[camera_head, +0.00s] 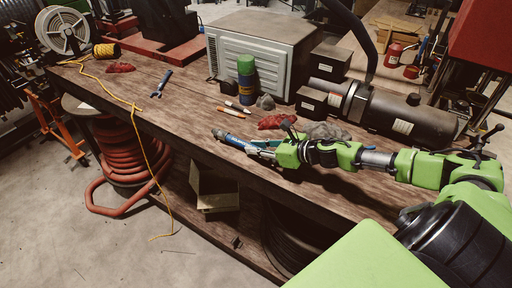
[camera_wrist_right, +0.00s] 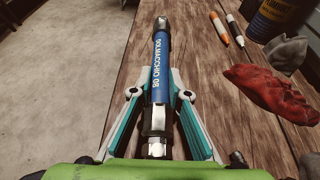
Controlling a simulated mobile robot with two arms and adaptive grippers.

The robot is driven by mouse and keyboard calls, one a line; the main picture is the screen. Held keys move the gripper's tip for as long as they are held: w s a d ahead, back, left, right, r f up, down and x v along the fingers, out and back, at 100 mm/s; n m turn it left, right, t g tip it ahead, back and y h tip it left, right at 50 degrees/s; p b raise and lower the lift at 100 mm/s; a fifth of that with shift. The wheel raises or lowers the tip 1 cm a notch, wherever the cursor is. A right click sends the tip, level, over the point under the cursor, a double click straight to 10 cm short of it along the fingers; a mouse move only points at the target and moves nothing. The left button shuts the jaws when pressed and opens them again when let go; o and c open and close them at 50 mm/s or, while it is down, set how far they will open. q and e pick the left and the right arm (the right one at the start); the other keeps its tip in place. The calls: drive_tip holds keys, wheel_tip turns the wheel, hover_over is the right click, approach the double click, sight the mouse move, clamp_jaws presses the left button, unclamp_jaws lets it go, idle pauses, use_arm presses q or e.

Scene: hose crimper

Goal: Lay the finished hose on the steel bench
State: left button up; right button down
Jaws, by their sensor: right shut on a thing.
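The hose (camera_wrist_right: 161,62) is a short blue piece with white lettering, a dark sleeve and silver fittings at its ends. My right gripper (camera_wrist_right: 160,95) is shut on it, with teal fingers on either side. In the head view the hose (camera_head: 233,140) points left from my right gripper (camera_head: 262,149), over the front part of a workbench (camera_head: 190,122) with a brown wooden top. Whether the hose touches the top is unclear. No bare steel bench top is evident. My left gripper is not in view.
Red cloths (camera_head: 276,121), markers (camera_head: 231,111) and a blue-green can (camera_head: 246,80) lie or stand behind the hose. A grey cabinet (camera_head: 255,50) and dark cylindrical machine (camera_head: 405,113) stand farther back. The bench top left of the hose is mostly clear, with a wrench (camera_head: 162,82) and yellow cord.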

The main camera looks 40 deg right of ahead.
drive_tip(key=shift+f+b, duration=0.45)
drive_tip(key=shift+b, duration=0.1)
idle(0.5)
drive_tip(key=c, duration=1.8)
unclamp_jaws()
drive_tip(key=shift+c, duration=0.2)
drive_tip(key=shift+s+f, duration=0.1)
drive_tip(key=shift+f, duration=0.05)
drive_tip(key=shift+v, duration=5.95)
